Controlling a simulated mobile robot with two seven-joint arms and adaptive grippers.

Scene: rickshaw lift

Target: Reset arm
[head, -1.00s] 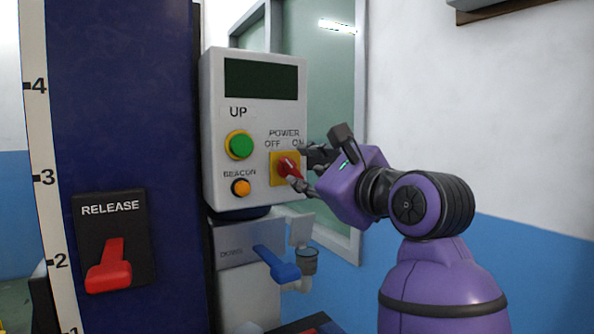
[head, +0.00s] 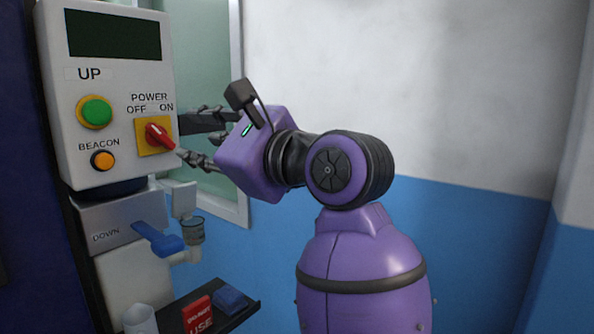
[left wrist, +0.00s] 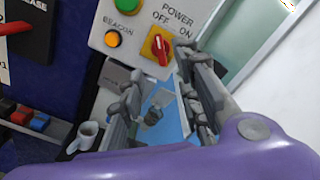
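My left gripper (head: 182,137) is open and empty, just right of the red power knob (head: 157,134) on its yellow plate. Its two fingers are apart, one above the other in the head view, and no finger is closed around the knob. In the left wrist view the knob (left wrist: 161,46) shows beyond and above the open fingers (left wrist: 157,80). The knob's red handle slants down to the right in the head view, below the OFF and ON labels. I cannot tell whether a fingertip touches the knob. My right gripper is in neither view.
The white control box (head: 118,55) carries a green UP button (head: 96,112) and an orange beacon button (head: 103,160). A blue DOWN lever (head: 160,238) sits below. A dark shelf (head: 243,318) holds a red box (head: 197,315) and blue item. Right of my arm is open room before the wall.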

